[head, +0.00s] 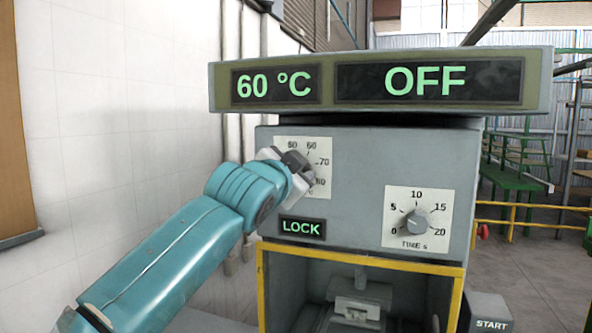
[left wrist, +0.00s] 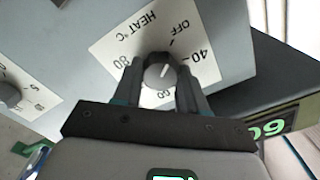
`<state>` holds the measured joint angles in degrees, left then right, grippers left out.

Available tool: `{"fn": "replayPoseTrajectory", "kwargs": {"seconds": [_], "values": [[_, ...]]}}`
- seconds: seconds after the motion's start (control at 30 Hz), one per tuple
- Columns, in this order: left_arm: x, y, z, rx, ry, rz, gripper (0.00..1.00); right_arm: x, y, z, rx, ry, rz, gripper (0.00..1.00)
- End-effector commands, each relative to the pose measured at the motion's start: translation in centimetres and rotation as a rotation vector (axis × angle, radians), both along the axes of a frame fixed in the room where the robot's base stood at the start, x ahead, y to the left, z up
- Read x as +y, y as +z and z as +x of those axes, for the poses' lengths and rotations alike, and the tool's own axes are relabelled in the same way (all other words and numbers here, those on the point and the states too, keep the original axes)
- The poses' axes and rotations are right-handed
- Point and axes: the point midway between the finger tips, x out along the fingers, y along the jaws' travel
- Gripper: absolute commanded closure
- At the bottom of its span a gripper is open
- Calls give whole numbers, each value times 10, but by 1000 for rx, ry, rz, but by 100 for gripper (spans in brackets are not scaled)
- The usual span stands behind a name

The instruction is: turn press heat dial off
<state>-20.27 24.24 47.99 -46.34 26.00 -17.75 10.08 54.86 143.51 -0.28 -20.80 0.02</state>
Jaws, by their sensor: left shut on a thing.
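The heat dial (left wrist: 158,75) is a round grey knob on a white scale plate (left wrist: 105,45) marked HEAT °C, with OFF and several numbers. It sits between the fingers of my left gripper (left wrist: 160,88), which is shut on it. A short pale line shows on the knob; I cannot tell for certain which mark it points to. In the head view my left gripper (head: 299,166) covers the dial, and part of the scale plate (head: 322,152) shows around it. The press display (head: 276,86) reads 60 °C, and the panel beside it (head: 426,82) reads OFF. My right gripper is not in view.
A time dial (head: 416,222) is to the right on the grey press front (head: 365,165). A START box (head: 488,312) stands at lower right. A yellow frame (head: 360,261) edges the press opening.

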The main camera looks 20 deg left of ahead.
Motion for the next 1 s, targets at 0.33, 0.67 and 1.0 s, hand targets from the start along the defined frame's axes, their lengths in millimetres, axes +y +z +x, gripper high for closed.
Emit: {"fn": "replayPoseTrajectory", "kwargs": {"seconds": [0.33, 0.67, 1.0], "values": [[1, 3, -1, -9, -1, -1, 33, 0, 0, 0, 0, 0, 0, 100], [1, -3, -22, -8, -2, -1, 33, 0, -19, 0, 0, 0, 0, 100], [4, -3, -111, -10, -4, -3, 33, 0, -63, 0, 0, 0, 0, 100]]}}
